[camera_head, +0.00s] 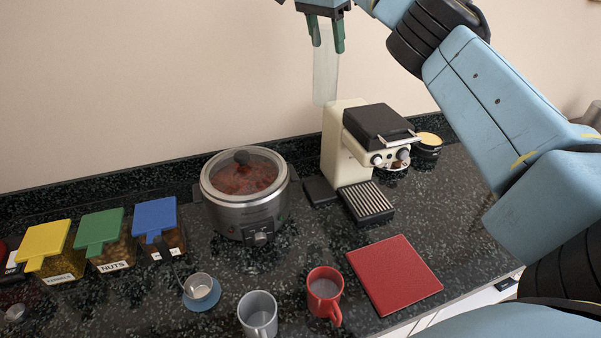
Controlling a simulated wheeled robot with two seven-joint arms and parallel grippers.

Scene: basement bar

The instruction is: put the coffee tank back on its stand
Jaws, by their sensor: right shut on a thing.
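A pale translucent tank (325,80) hangs upright from my right gripper (327,38), whose green fingers are shut on its upper part. The tank's lower end shows just above the back left part of the cream coffee machine (342,150); whether it is directly over it or behind it I cannot tell. A flat dark plate (320,190), which looks like the tank's stand, lies bare on the counter at the machine's left side. My left gripper is not in view.
A slow cooker (245,215) with a glass lid stands left of the dark plate. A red mug (324,293), a grey mug (257,315) and a red square mat (394,275) are in front. Several lidded containers, one blue-lidded (154,215), stand left. A dark round jar (428,146) is behind right.

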